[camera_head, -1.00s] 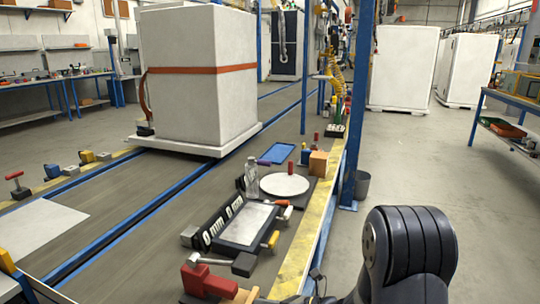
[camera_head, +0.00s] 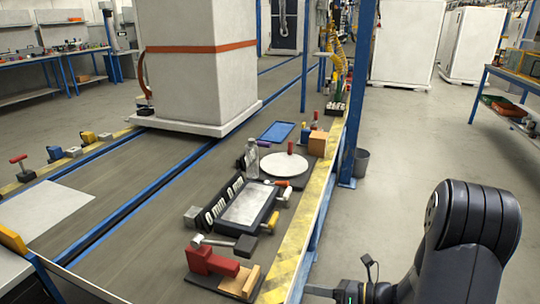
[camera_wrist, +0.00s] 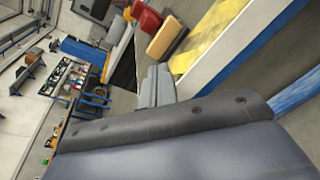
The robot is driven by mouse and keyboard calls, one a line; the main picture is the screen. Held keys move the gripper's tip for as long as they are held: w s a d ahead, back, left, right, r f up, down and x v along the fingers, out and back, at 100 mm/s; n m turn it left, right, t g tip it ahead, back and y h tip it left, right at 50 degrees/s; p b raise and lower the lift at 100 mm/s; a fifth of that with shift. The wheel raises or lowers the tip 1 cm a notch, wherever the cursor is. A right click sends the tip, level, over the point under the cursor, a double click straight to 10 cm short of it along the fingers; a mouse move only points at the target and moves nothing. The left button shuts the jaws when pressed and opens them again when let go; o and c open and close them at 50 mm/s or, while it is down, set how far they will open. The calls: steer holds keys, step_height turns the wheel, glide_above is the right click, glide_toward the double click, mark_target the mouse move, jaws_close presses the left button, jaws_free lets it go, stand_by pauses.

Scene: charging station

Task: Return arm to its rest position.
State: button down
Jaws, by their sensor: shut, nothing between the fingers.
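My arm (camera_head: 465,235) stands at the lower right of the head view, over the floor to the right of the workbench. My gripper (camera_head: 318,292) is at its lower left end, low in the picture beside the bench's blue leg. Its grey fingers also show in the wrist view (camera_wrist: 158,86), close together and with nothing between them. The fingers look apart from the bench. The lower part of my arm is cut off by the picture's edge.
A red vise (camera_head: 212,262) sits at the bench's near end, left of my gripper. Behind it are a tray (camera_head: 247,205), a bottle (camera_head: 252,160) and a round white plate (camera_head: 284,165). A bin (camera_head: 360,162) stands beyond. The floor at right is mostly clear.

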mark_target(254, 281)
steer(key=b+x, duration=0.4)
steer(key=x, duration=0.9)
steer(key=shift+a+f, duration=0.25)
steer(key=shift+a, duration=0.05)
steer(key=v, duration=0.4)
steer(key=shift+w+r, duration=0.1)
steer(key=shift+r, duration=0.15)
steer(key=shift+s+d+p, duration=0.2)
steer(key=shift+d+p, duration=0.2)
steer(key=shift+d, duration=0.1)
